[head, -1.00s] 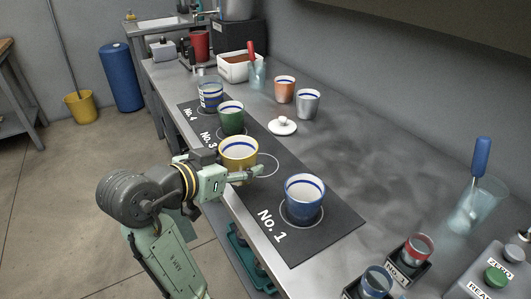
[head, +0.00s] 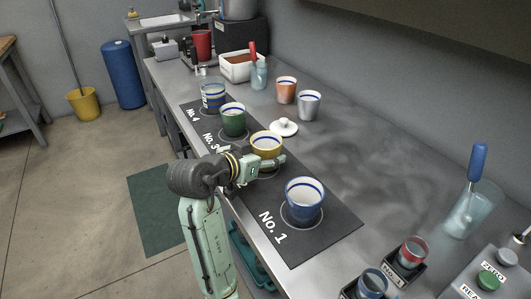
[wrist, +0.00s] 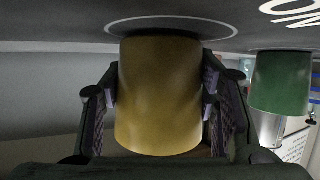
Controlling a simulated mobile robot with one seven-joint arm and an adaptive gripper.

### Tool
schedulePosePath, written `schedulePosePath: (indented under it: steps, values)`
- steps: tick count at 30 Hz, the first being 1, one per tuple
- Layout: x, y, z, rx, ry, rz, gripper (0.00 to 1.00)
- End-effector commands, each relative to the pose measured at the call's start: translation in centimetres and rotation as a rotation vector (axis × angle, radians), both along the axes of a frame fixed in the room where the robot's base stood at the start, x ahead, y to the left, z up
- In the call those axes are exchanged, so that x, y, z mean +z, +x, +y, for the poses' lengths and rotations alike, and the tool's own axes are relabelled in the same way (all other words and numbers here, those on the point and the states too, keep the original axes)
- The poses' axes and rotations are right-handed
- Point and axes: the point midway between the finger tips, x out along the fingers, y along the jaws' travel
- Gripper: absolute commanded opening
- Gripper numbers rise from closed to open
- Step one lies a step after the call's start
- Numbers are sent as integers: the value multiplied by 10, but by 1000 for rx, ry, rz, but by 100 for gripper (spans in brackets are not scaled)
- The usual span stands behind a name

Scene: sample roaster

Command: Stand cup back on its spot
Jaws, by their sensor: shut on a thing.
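The yellow cup (head: 266,141) is upright over the black mat (head: 333,232), between the green cup and the blue cup. My gripper (head: 266,162) is shut on it, coming from the left front. In the wrist view, which appears upside down, the yellow cup (wrist: 160,95) sits between both fingers. Its base meets or nearly meets the mat inside a pale ring (wrist: 172,24). I cannot tell whether the base touches. The arm and gripper hide part of the ring and its label in the head view.
The blue cup (head: 304,203) stands on No. 1, close in front. The green cup (head: 233,119) and another striped cup (head: 213,96) stand behind on the mat. A white lid (head: 284,128), an orange cup (head: 286,90) and a grey cup (head: 308,105) are to the right. The right bench middle is clear.

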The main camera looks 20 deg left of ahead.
Motion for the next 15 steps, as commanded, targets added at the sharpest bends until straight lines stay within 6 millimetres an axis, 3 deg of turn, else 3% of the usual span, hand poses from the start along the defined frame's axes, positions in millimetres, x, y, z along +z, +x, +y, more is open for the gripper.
schedulePosePath:
  steps: [8, 9, 15]
  values:
    - [-4, 0, 0, 0, 0, -1, 14]
    - [-4, 0, 0, 0, 0, 0, 56]
    - [-3, 0, 0, 0, 0, 0, 69]
